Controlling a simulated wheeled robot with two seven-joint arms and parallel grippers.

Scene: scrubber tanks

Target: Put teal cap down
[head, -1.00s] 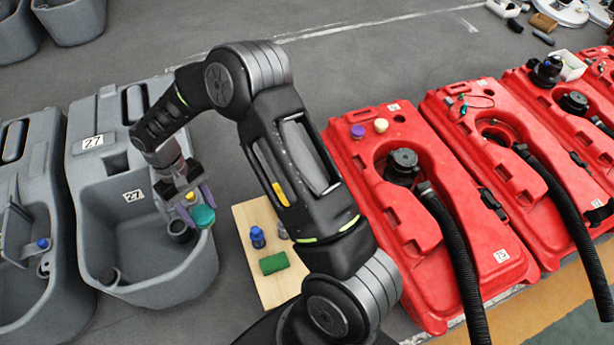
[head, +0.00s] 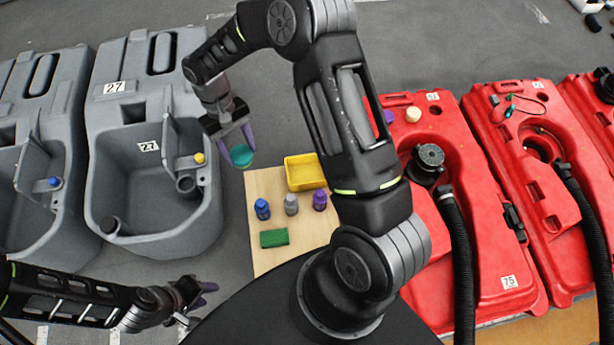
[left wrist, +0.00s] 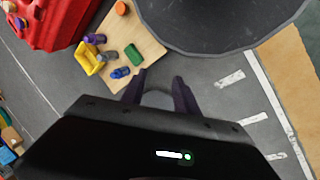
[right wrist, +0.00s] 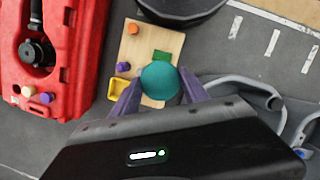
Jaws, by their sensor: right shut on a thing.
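The teal cap (head: 242,156) is round and hangs between the purple fingers of my right gripper (head: 238,152), which is shut on it. In the head view it is in the air over the floor, between the grey tank (head: 150,190) and the wooden board (head: 262,185). In the right wrist view the cap (right wrist: 160,82) sits between the fingertips, overlapping the board behind it. My left gripper (head: 200,300) is low in the head view, in front of the grey tank. In the left wrist view its fingers (left wrist: 158,88) are apart with nothing between them.
On the board are a yellow tray (head: 304,184), a blue bottle (head: 262,209), a grey bottle (head: 291,204), a purple bottle (head: 320,200) and a green sponge (head: 274,238). A yellow cap (head: 199,158) is on the grey tank. Red tanks (head: 455,220) stand at the right.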

